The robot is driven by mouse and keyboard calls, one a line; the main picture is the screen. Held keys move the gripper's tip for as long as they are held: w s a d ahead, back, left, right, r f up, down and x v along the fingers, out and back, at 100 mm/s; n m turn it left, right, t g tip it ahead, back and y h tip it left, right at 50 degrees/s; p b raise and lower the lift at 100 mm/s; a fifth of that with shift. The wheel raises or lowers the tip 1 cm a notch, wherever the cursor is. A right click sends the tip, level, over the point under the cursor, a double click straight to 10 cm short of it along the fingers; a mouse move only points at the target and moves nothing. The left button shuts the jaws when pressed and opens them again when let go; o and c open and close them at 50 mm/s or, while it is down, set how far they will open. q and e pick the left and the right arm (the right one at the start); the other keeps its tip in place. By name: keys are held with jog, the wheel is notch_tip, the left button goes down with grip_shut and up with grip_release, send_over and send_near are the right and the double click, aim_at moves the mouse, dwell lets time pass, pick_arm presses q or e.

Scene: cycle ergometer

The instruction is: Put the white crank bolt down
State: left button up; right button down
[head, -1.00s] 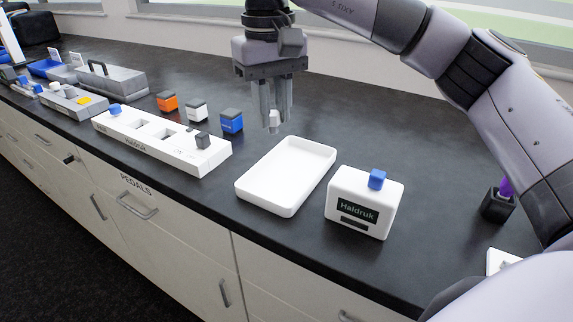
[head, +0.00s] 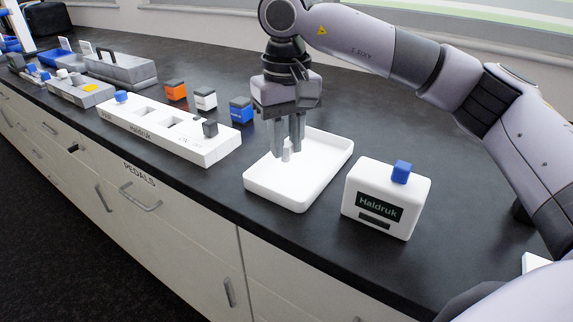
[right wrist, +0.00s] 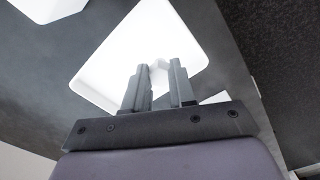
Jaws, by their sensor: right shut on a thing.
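The white crank bolt (head: 287,154) is small and pale and sits between the fingertips of my right gripper (head: 287,150). The gripper is shut on it and points down over the white tray (head: 262,191). In the right wrist view the fingers (right wrist: 158,75) reach over the bright tray (right wrist: 115,45); the bolt (right wrist: 158,65) is hard to make out against the white. Whether the bolt touches the tray floor I cannot tell. My left gripper is not in view.
A white Haldruk box (head: 386,199) with a blue knob stands right of the tray. A long white pedal block (head: 168,130) lies to the left. Orange (head: 176,91), white (head: 205,98) and blue (head: 241,109) cubes stand behind it. Dark counter behind the tray is clear.

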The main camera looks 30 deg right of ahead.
aim_at(286, 154)
jog(key=shift+f, duration=2.5)
jog(key=shift+f, duration=0.1)
jog(key=shift+f, duration=0.15)
jog(key=c, duration=0.9)
grip_release()
jog(key=shift+c, duration=0.2)
jog(key=shift+r, duration=0.25)
jog(key=shift+r, duration=0.25)
notch_tip(286, 154, up, 12)
jog(key=shift+f+p, duration=0.2)
jog(key=shift+p, duration=0.1)
